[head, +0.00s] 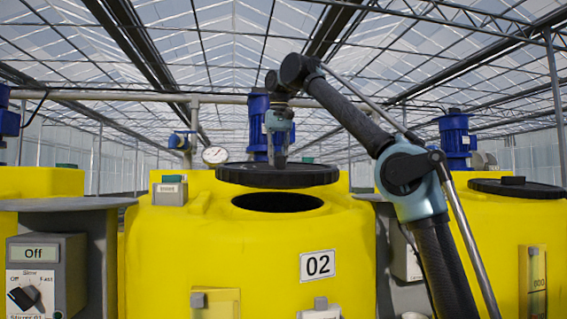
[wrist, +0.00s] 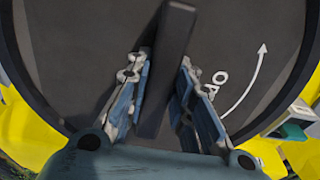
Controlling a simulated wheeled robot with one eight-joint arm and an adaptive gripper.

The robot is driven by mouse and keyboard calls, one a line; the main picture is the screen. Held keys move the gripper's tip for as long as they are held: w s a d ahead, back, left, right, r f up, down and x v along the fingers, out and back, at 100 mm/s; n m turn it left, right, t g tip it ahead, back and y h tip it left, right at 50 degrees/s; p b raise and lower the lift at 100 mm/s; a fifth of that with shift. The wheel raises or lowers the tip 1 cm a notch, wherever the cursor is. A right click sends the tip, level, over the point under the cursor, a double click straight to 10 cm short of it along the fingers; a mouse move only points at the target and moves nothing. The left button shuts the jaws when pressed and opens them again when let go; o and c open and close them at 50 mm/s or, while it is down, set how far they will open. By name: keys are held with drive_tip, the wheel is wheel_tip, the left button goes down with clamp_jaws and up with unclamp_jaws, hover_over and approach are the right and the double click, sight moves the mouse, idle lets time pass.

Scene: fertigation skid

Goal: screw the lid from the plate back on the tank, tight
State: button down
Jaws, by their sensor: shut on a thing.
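The lid (head: 278,176) is a wide black disc, held roughly level above the yellow tank marked 02 (head: 160,240). The tank's round dark opening (head: 277,202) shows below and in front of the lid, with a gap between them. My gripper (head: 280,160) points down at the lid's top. In the wrist view, my gripper (wrist: 160,105) has its fingers on either side of the lid's raised bar (wrist: 165,65). The lid there (wrist: 85,50) shows a curved white arrow and white lettering. The gripper hides part of the lid. The plate cannot be made out.
A stirrer control box (head: 32,275) reading Off stands at left. A yellow tank with its black lid on (head: 517,188) stands at right. Blue motors (head: 258,125) and a pressure gauge (head: 215,155) are behind the lid. A small grey-green box (head: 170,192) sits on the tank's left shoulder.

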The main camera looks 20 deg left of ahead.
drive_tip(key=shift+w, duration=0.5)
drive_tip(key=shift+w+d+f, duration=0.1)
drive_tip(key=shift+w+f, duration=0.1)
drive_tip(key=shift+f, duration=0.25)
drive_tip(key=shift+w+a+f, duration=0.1)
drive_tip(key=shift+a+f, duration=0.1)
drive_tip(key=shift+f, duration=1.2)
drive_tip(key=shift+f, duration=0.55)
drive_tip(key=shift+a+f, duration=0.1)
drive_tip(key=shift+f, duration=1.1)
idle(0.6)
idle(0.5)
drive_tip(key=c, duration=1.3)
unclamp_jaws()
drive_tip(key=shift+o, duration=0.4)
